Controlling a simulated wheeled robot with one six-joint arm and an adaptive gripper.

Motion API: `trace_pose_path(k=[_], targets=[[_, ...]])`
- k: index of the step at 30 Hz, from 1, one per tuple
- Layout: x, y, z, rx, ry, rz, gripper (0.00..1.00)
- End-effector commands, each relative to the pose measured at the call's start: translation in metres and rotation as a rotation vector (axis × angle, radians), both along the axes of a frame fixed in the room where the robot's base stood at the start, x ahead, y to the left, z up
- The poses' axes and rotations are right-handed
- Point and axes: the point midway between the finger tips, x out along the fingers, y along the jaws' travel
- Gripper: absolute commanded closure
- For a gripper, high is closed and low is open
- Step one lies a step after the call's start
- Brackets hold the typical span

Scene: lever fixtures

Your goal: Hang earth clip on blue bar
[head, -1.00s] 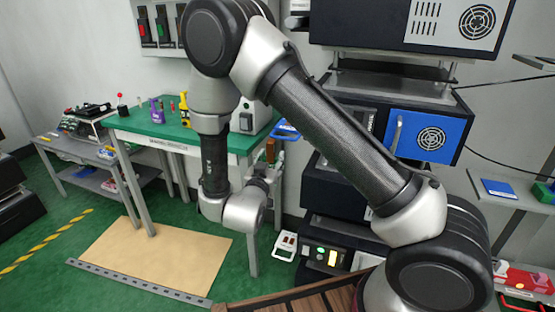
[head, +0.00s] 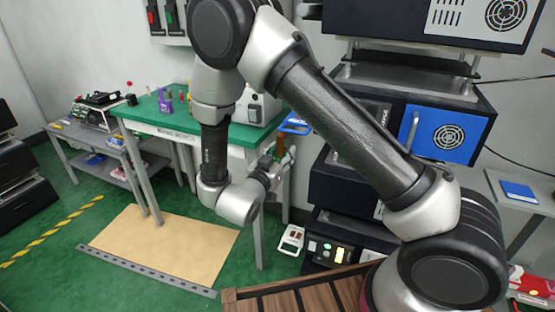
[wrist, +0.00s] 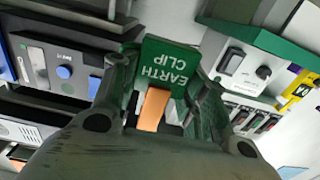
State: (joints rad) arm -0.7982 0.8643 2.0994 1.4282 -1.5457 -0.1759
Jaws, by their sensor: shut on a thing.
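The earth clip (wrist: 170,62) shows in the wrist view as a green plate lettered EARTH CLIP with an orange strip below it. My gripper (wrist: 161,88) is shut on it, one dark finger on each side. In the head view my gripper (head: 283,162) is small, in front of the right end of the green bench, with a brown-orange piece at its tip. I cannot tell for sure which thing is the blue bar.
The green-topped bench (head: 180,127) stands left of my gripper, with small coloured things on it. Dark stacked cabinets stand to the right; the blue door (head: 448,135) faces out. A slatted wooden surface (head: 300,296) is at the bottom. The tan floor mat (head: 165,245) is clear.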

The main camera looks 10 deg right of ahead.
Motion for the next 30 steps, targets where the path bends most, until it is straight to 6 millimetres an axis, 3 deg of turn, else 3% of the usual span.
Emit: trace_pose_path(k=[30], targets=[[0.07, -0.051, -0.002, 0.0, 0.001, 0.001, 0.8]])
